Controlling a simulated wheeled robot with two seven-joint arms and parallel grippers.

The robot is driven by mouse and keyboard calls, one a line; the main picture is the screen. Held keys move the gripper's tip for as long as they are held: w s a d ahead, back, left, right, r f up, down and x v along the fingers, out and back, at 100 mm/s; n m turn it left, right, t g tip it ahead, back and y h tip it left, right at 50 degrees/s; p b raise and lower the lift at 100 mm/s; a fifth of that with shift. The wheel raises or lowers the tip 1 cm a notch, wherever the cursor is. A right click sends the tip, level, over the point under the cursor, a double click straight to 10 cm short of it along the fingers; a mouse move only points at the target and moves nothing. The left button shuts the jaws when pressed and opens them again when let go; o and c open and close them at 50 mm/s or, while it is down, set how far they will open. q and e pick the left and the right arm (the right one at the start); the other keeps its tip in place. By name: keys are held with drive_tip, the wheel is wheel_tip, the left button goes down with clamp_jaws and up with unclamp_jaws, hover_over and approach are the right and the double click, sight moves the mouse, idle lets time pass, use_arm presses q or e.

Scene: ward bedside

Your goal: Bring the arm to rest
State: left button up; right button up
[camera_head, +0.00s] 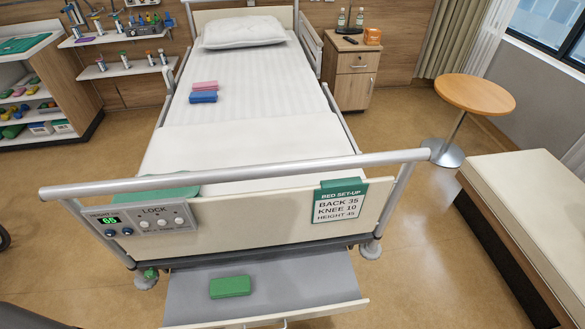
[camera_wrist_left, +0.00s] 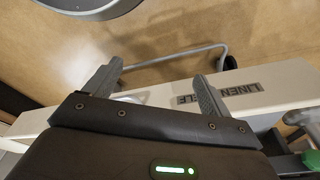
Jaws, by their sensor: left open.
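My left gripper (camera_wrist_left: 158,70) shows in the left wrist view with its two grey fingers spread apart and nothing between them. It is over the pale front panel (camera_wrist_left: 262,92) of the linen shelf, which carries a partly covered dark "LINEN" label. A curved metal handle (camera_wrist_left: 185,58) lies beyond the fingers; I cannot tell whether they touch it. In the head view the grey linen shelf (camera_head: 300,283) is pulled out under the foot of the bed, with a green block (camera_head: 230,287) on it. Neither gripper is visible in the head view.
The bed (camera_head: 250,130) has a metal foot rail (camera_head: 240,173), a control panel (camera_head: 150,222) and a set-up card (camera_head: 340,202). Pink (camera_head: 205,86) and blue (camera_head: 203,97) blocks lie on it. A padded bench (camera_head: 530,190) and round table (camera_head: 475,93) stand right. Floor between is clear.

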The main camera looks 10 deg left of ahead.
use_arm(q)
drive_tip(key=s+a+f+g+b, duration=0.1)
drive_tip(key=s+a+f, duration=0.1)
drive_tip(key=s+f, duration=1.1)
drive_tip(key=shift+s+a, duration=0.3)
drive_tip(key=shift+s, duration=0.5)
drive_tip(key=shift+f, duration=0.1)
